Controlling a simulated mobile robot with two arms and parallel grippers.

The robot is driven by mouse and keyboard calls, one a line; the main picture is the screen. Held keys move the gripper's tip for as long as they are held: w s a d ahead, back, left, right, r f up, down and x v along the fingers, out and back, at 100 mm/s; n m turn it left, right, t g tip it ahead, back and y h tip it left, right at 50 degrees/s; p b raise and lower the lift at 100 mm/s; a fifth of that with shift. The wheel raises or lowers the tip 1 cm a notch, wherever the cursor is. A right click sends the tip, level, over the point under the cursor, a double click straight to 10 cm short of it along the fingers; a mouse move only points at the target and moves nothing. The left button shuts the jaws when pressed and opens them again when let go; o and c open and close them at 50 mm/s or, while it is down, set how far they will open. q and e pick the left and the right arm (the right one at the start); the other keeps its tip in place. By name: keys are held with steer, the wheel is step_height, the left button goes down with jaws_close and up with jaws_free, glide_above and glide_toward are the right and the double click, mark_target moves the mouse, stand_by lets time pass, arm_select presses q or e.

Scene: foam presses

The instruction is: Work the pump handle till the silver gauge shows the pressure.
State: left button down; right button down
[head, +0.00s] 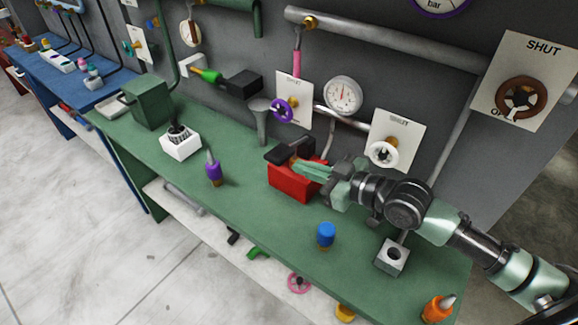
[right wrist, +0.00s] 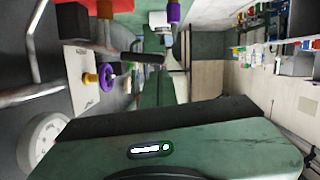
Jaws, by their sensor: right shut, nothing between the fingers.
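The silver gauge (head: 343,95) is on the wall behind the green bench, with a white dial; its needle is too small to read. A red pump body (head: 287,184) stands on the bench below it, with a dark handle (head: 288,151) across its top. My right gripper (head: 300,168) is shut and empty, reaching in from the right at the pump's top, close to the handle. I cannot tell whether it touches. The right wrist view shows part of the red body (right wrist: 35,5) at its top edge. My left gripper is not in view.
Wall valves with a purple wheel (head: 283,110) and a white wheel (head: 383,154) flank the gauge. A blue-capped piece (head: 326,235), a purple bottle (head: 213,170) and a grey block (head: 391,256) stand on the green bench (head: 250,215). Its front middle is mostly clear.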

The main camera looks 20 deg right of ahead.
steer(key=v, duration=0.3)
steer(key=shift+a+r, duration=0.1)
stand_by(1.8)
steer(key=shift+s, duration=0.1)
